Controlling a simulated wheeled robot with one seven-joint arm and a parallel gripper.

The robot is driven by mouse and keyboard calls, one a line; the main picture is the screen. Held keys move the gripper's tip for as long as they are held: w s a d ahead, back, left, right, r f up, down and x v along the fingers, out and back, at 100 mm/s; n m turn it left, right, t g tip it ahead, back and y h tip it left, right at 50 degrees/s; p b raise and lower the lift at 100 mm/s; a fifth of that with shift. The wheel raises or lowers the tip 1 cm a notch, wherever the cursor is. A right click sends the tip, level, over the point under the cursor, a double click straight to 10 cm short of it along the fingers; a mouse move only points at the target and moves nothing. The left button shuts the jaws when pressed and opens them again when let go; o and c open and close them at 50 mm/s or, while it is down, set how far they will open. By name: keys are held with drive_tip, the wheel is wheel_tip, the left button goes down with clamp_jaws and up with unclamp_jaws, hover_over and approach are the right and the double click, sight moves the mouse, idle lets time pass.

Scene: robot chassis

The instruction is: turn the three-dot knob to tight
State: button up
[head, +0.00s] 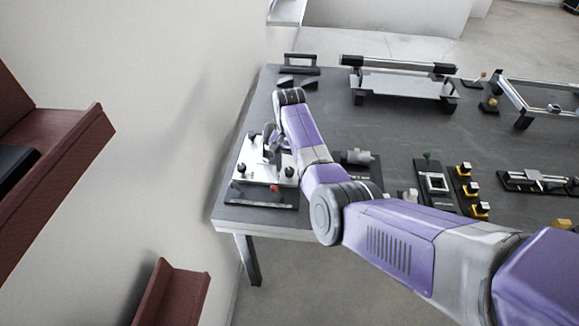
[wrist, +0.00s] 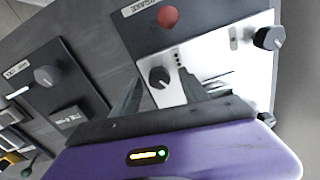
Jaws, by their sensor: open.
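The three-dot knob (wrist: 159,77) is a dark round knob with a light pointer line, on a pale metal plate (wrist: 215,58). A short row of dark dots lies beside it on the plate. My gripper (wrist: 160,82) is open, with one finger on each side of the knob in the wrist view; I cannot tell whether either touches it. In the head view my gripper (head: 271,146) is over the plate (head: 262,160) at the table's left end. The knob's scale and tight mark are not readable.
Another dark knob (wrist: 269,38) stands on the same plate. A dark strip with a red button (wrist: 168,17) borders it. A separate dark panel with a grey knob (wrist: 46,76) is at left. Several fixtures fill the table (head: 310,110); a wall stands close on the left.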

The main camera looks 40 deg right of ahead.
sight(290, 170)
wheel_tip(290, 170, up, 8)
drive_tip(key=shift+f+b, duration=0.1)
drive_tip(key=shift+b, duration=0.2)
drive_tip(key=shift+s, duration=0.15)
idle(0.6)
